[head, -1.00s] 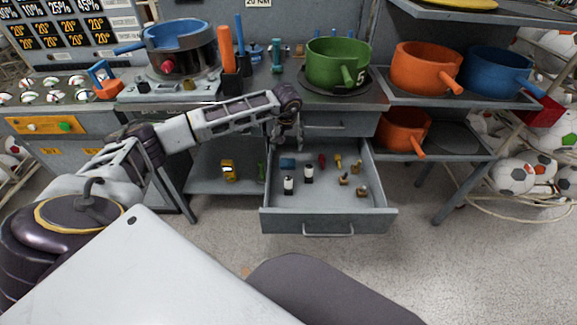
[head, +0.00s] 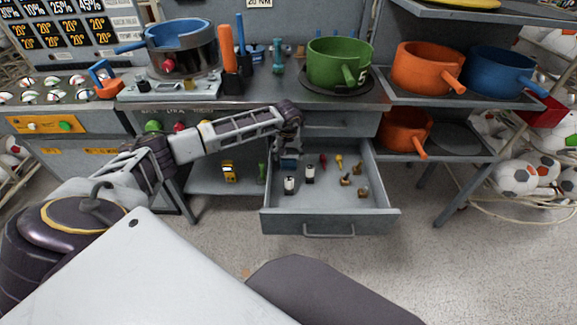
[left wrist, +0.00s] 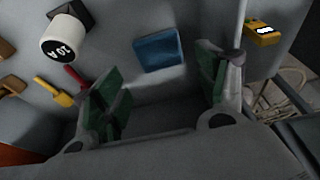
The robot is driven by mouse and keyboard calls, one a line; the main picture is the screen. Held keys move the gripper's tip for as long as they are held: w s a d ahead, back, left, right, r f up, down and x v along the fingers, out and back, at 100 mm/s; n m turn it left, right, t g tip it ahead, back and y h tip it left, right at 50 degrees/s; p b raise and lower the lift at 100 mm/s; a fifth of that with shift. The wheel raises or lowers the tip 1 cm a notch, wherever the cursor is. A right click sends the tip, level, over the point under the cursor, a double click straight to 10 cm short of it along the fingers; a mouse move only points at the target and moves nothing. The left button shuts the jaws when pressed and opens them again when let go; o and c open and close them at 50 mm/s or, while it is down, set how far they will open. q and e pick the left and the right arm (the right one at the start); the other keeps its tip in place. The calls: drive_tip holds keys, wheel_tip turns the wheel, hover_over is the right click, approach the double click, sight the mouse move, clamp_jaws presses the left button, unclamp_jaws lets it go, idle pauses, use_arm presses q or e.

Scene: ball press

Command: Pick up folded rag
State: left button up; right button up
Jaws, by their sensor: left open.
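The folded rag (left wrist: 159,51) is a small blue square lying flat on the floor of the open drawer (head: 330,222). In the head view the rag (head: 288,163) is partly hidden below my left gripper (head: 290,152). In the left wrist view my left gripper (left wrist: 165,95) is open, with its green-padded fingers apart. The rag shows beyond the gap between the fingers, and nothing is held. My right gripper is not in view.
The drawer also holds black-and-white cylinders (head: 310,174), a red-handled tool (head: 323,160) and small brass pieces (head: 360,191). The drawer walls stand close around the gripper. Above is the workbench with a green pot (head: 337,62).

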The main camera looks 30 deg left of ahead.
sight(288, 162)
use_arm(q)
drive_tip(key=shift+x, duration=0.8)
drive_tip(key=shift+f, duration=0.6)
drive_tip(key=shift+b+x, duration=0.7)
drive_tip(key=shift+x, duration=1.3)
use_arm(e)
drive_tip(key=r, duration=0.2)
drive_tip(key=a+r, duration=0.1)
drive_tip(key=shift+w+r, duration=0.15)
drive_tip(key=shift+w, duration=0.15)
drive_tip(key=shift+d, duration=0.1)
use_arm(q)
drive_tip(key=c, duration=0.6)
